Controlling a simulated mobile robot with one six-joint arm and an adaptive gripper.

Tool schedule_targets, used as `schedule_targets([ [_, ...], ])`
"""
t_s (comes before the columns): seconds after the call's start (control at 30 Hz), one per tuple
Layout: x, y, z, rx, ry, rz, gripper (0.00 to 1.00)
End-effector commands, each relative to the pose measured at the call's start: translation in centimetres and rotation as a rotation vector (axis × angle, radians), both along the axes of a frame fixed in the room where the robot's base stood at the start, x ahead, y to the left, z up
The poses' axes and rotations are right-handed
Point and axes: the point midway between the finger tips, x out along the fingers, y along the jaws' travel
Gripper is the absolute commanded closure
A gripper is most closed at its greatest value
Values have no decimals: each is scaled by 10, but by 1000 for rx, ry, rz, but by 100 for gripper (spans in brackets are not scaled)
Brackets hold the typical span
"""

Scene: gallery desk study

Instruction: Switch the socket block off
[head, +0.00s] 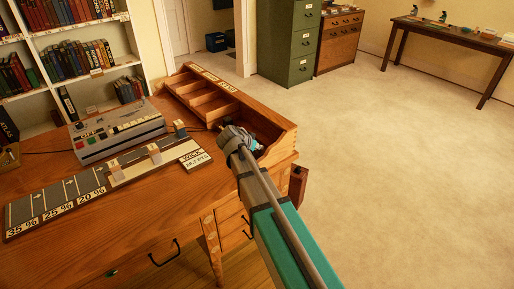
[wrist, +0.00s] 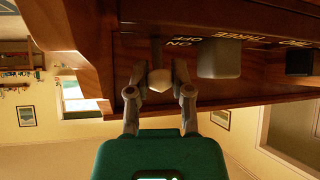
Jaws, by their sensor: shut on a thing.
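The socket block (wrist: 240,65) is a reddish-brown wooden bar across the top of the wrist view, with yellow lettering that reads upside down, including ON and OFF. A lever switch with a pale rounded knob (wrist: 158,76) sticks out beside these words. My gripper (wrist: 160,88) is shut on the knob, one finger on each side. I cannot tell for certain which word the lever points to. In the head view a reddish-brown end of the block (head: 298,186) shows at the desk's right side; my wrist and arm hide the fingers and switch.
A grey plug (wrist: 219,62) and a black socket or plug (wrist: 299,62) sit on the block beside the switch. The wooden desk (head: 150,225) carries a grey device (head: 115,130), a sliding-weight board (head: 60,200) and a compartment tray (head: 205,100). Open floor (head: 390,170) lies to the right.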

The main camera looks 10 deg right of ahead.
Motion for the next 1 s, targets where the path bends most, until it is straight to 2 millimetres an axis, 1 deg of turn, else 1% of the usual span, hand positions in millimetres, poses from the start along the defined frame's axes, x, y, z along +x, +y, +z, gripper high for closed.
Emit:
schedule_targets([
  [0.27, -1, -1, 0, 0, 2, -2, 100],
  [0.3, -1, -1, 0, 0, 2, -2, 68],
  [0.47, -1, -1, 0, 0, 1, -1, 38],
  [0.5, 0, -1, 0, 0, 1, -1, 35],
  [1.0, 1, -1, 1, 11, 6, -1, 35],
])
